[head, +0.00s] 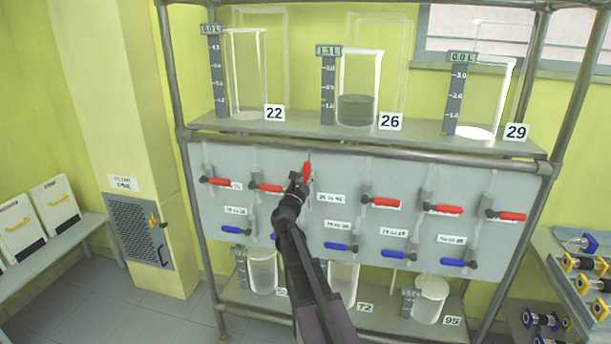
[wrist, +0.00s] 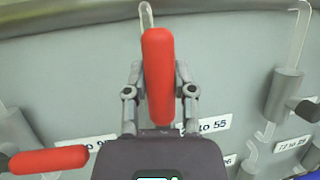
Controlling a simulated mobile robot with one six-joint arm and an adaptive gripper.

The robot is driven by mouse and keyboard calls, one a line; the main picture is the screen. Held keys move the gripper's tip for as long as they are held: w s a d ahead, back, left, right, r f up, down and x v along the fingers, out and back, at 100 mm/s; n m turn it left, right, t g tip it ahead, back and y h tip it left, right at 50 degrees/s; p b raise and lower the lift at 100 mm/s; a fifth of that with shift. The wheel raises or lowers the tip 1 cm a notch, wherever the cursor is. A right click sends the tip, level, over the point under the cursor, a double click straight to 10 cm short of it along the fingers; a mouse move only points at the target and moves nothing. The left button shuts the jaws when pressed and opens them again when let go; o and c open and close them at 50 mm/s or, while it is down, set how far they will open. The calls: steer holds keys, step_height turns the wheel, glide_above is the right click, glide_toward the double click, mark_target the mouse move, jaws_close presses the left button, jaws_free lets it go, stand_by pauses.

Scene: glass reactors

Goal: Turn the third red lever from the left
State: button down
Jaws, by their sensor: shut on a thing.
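Several red levers sit in a row on the pale panel (head: 300,222). The third red lever from the left (head: 306,172) stands upright, while the other red levers lie about level. My gripper (head: 298,184) is at this third lever and partly covers it and its valve. In the wrist view the upright red lever (wrist: 158,75) stands between the two fingers of my gripper (wrist: 159,80), which is shut on it. The second red lever (head: 267,187) lies just to the left, and a level red lever (wrist: 48,160) shows at lower left in the wrist view.
Blue levers, such as this one (head: 340,247), line the row below. Above stand vessels 22, 26 and 29; the vessel over 26 (head: 357,110) holds dark liquid and its gauge appears to read 1.1 L. Grey pipes (head: 177,100) frame the rack.

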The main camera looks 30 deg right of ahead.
steer(key=shift+c, duration=2.2)
jaws_free()
steer(key=shift+d, duration=0.1)
steer(key=shift+r, duration=0.15)
